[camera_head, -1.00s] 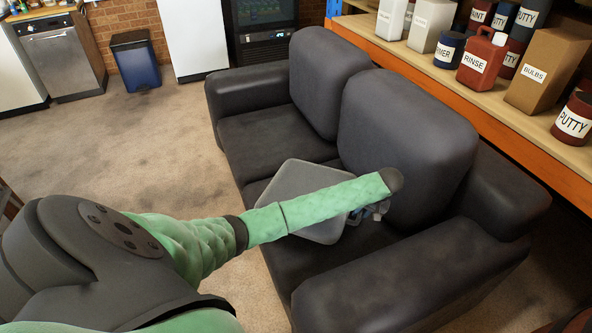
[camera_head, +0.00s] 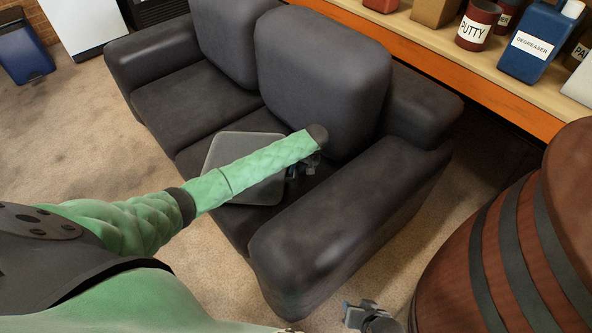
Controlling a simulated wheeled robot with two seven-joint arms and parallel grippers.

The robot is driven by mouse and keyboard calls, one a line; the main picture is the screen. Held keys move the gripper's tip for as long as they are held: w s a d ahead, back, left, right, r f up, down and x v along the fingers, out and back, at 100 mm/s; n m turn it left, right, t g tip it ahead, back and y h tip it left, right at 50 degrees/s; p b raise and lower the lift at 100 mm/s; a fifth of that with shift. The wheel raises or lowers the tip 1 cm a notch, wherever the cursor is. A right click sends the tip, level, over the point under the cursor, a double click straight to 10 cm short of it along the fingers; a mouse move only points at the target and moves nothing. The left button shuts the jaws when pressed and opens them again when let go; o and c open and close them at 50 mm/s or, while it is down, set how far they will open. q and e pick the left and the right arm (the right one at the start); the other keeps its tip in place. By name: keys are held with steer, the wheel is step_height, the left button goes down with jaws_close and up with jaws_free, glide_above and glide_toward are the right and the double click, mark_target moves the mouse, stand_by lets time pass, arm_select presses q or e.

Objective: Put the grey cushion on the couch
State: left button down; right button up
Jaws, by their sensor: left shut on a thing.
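The grey cushion (camera_head: 232,146) is at the seat of the dark couch (camera_head: 187,101), near the couch's near arm and in front of the right back cushion. My green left arm crosses over it and hides its middle. My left gripper (camera_head: 297,180) is shut on the cushion's right side, partly hidden behind the end of my arm. I cannot tell whether the cushion rests on the seat or is held just above it. My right gripper (camera_head: 358,316) is at the bottom edge, clear of the couch, and only partly in view; its jaw opening is unclear.
A wooden barrel (camera_head: 485,255) with dark hoops stands at the right. An orange-edged shelf (camera_head: 430,45) with labelled containers runs behind the couch. A blue bin (camera_head: 25,50) stands at the far left. Carpet left of the couch is free.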

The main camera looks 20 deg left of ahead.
arm_select(q)
steer(key=shift+f, duration=0.3)
steer(key=c, duration=1.4)
jaws_free()
steer(key=v, duration=0.7)
steer(key=shift+d+r, duration=0.1)
steer(key=shift+r, duration=0.15)
